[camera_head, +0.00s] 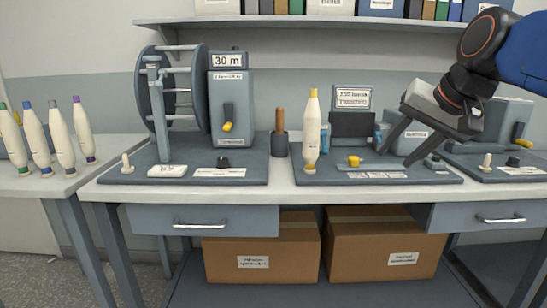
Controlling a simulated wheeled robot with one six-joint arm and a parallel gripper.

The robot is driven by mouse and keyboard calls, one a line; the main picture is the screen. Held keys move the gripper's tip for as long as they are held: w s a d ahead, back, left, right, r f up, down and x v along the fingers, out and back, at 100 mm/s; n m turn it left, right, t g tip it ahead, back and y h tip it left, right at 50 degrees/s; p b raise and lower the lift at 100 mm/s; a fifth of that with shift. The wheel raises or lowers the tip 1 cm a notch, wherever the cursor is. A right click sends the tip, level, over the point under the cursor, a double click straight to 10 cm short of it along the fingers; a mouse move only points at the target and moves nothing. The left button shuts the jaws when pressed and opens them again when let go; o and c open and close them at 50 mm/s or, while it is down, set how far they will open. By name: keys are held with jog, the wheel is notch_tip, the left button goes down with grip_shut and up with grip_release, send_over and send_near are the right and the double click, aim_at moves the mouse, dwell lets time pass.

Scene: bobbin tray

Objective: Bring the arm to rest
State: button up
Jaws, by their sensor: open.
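My gripper (396,158) is at the right of the view, at the end of my arm, which comes in from the upper right. Its two dark fingers point down and left and are spread apart with nothing between them. It hangs over the right part of the middle station's base plate (441,177). It hides part of the grey unit behind it. I cannot tell its exact height above the plate.
A white bobbin with a yellow tip (311,135) stands upright left of my gripper. A winding reel (172,92) stands further left. Several bobbins (62,141) stand on the left table. A shelf (290,22) with binders runs above. Cardboard boxes (262,248) sit below.

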jog(key=s+f+n, duration=0.1)
jog(key=s+f, duration=0.4)
jog(key=f, duration=0.4)
jog(key=s+d+f+n+g+h, duration=0.1)
jog(key=s+f+n, duration=0.1)
jog(key=s+f, duration=0.4)
jog(key=s+d+f+n+g+h, duration=0.1)
jog(key=s+f, duration=0.5)
jog(key=f, duration=0.8)
jog(key=shift+f+n, duration=0.2)
jog(key=shift+n, duration=0.1)
jog(key=shift+w, duration=0.1)
